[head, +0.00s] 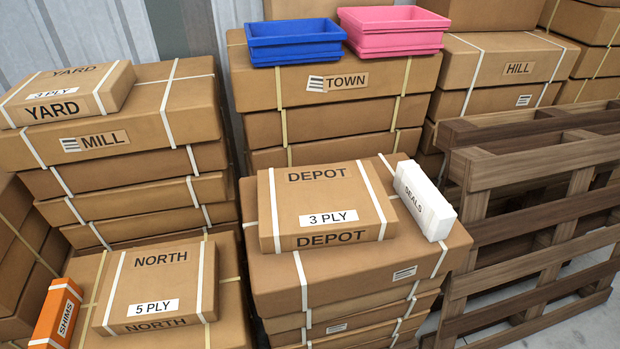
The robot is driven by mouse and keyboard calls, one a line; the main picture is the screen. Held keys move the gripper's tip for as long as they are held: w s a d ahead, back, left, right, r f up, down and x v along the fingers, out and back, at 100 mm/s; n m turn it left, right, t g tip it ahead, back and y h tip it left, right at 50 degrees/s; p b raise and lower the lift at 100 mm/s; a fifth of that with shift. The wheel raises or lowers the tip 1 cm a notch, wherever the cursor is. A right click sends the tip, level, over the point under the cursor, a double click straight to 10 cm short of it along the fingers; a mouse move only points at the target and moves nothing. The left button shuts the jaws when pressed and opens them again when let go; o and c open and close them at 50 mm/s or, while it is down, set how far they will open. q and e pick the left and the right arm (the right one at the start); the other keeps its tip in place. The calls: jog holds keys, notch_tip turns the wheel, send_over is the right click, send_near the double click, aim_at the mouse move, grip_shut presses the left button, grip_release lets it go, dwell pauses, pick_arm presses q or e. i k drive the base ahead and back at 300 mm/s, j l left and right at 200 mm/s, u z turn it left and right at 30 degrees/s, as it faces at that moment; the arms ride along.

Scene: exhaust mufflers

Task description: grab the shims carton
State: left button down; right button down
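The shims carton (58,315) is a small orange box with white bands and a white label reading SHIMS. It lies at the lower left of the head view, on the left edge of a stack of brown cartons, beside the NORTH box (156,285). Its label faces right and up, and it sits a little tilted in the picture. Neither of my grippers shows in the head view.
A DEPOT box (326,205) and a white SEALS box (424,200) lie on the middle stack. A YARD box (68,92) tops the MILL stack. Blue (294,42) and pink (393,31) bins stand behind. Wooden pallets (545,220) lean at the right.

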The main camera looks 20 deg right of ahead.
aim_at(56, 327)
jog(key=u, duration=1.45)
